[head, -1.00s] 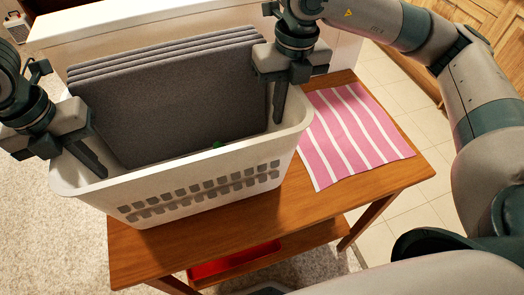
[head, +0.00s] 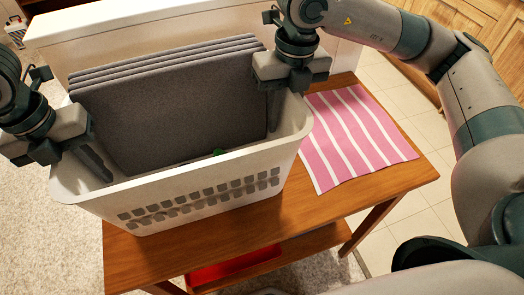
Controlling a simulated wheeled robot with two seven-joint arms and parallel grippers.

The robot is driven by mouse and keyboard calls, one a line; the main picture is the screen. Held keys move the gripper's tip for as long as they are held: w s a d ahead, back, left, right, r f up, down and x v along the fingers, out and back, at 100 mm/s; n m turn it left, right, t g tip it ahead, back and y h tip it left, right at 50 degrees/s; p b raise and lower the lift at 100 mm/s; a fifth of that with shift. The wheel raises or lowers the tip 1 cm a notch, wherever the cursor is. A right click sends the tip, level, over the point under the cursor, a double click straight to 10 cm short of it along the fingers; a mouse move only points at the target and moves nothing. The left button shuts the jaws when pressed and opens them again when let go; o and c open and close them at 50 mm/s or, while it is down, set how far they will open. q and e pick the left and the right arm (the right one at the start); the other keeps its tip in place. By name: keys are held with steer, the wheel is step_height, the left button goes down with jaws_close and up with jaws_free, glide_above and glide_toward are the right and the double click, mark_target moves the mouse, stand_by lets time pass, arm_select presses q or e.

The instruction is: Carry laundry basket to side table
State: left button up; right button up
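The white laundry basket (head: 200,205) sits upright on the wooden side table (head: 330,215), over its left part. Several grey flat panels (head: 180,105) stand upright in the basket, with a small green thing (head: 219,153) in front of them. My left gripper (head: 93,163) is at the basket's left rim, one finger showing inside the wall. My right gripper (head: 275,108) is at the right rim, also with one finger inside. Both inner fingers stand off from the rim, so both look open. The outer fingers are hidden.
A pink and white striped cloth (head: 358,135) lies on the table right of the basket. A red tray (head: 235,265) is on the lower shelf. A white panel or low wall (head: 140,40) stands behind the basket. Wooden cabinets (head: 490,30) are at the upper right.

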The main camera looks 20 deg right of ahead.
arm_select(q)
step_height(320, 180, up, 12)
steer(key=a, duration=0.1)
stand_by(0.5)
steer(key=shift+f, duration=0.1)
arm_select(e)
steer(key=shift+r, duration=0.1)
step_height(320, 180, up, 12)
steer(key=d, duration=0.1)
stand_by(0.6)
stand_by(0.5)
